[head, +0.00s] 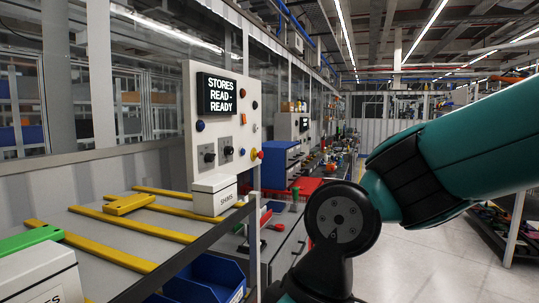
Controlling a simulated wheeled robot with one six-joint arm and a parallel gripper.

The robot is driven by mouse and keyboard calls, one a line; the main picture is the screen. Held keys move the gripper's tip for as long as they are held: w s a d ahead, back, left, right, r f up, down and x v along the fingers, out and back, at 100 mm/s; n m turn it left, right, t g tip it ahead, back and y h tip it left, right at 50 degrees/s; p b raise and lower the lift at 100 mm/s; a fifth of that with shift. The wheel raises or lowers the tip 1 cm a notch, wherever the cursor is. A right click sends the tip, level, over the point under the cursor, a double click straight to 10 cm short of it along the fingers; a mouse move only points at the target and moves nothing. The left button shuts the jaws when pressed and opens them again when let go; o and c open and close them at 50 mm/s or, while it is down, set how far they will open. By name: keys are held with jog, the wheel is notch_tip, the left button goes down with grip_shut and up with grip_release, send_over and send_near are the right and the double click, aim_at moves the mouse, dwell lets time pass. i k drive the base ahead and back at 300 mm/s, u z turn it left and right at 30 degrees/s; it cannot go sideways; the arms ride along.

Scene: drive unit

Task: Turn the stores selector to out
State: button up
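A pale upright control panel (193,104) stands at the end of the bench in the head view. Its black display (217,94) reads "STORES READ-READY" in white letters. Below it are two dark knobs on grey plates, a left knob (209,153) and a right knob (228,151). I cannot tell which one is the stores selector, and their settings are too small to read. My teal and black arm fills the right side, apart from the panel. My gripper is out of view.
The panel also carries a blue button (200,126) and a red and yellow button (257,154). A white box (214,194) marked "SHIMS" stands below it. Yellow rails and a yellow block (129,204) lie on the grey bench. A blue bin (205,279) sits underneath.

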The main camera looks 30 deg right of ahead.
aim_at(208, 157)
jog(key=z, duration=1.7)
jog(key=i, duration=2.1)
jog(key=u, duration=2.5)
jog(key=i, duration=0.5)
